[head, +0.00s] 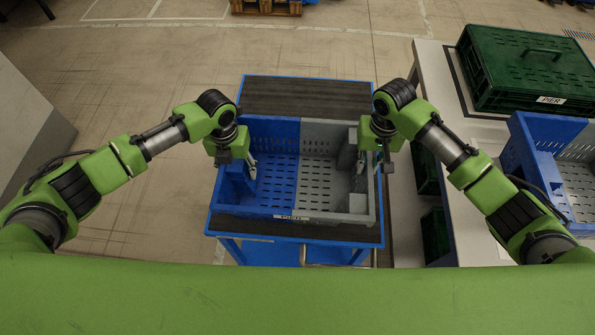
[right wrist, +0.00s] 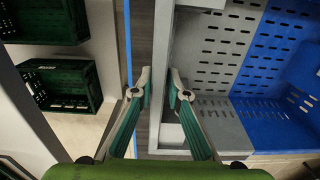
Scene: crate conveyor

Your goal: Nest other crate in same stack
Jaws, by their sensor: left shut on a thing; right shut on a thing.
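A crate (head: 290,213), blue on its left half and grey on its right half, sits over the dark top of a blue cart (head: 305,95). Its perforated floor shows and it looks empty. My left gripper (head: 248,166) is shut on its blue left wall. My right gripper (head: 372,160) is shut on its grey right wall, and its fingers (right wrist: 163,90) straddle that wall in the right wrist view. Whether another crate is nested beneath cannot be seen. A second blue and grey crate (head: 533,150) stands on the white table at right, partly cut off by the frame.
A closed green crate (head: 520,65) labelled PIER stands at the back of the white table (head: 432,62). More green crates (right wrist: 62,82) are below the table, close to my right arm. Bare cart top lies behind the held crate. Open floor is at left.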

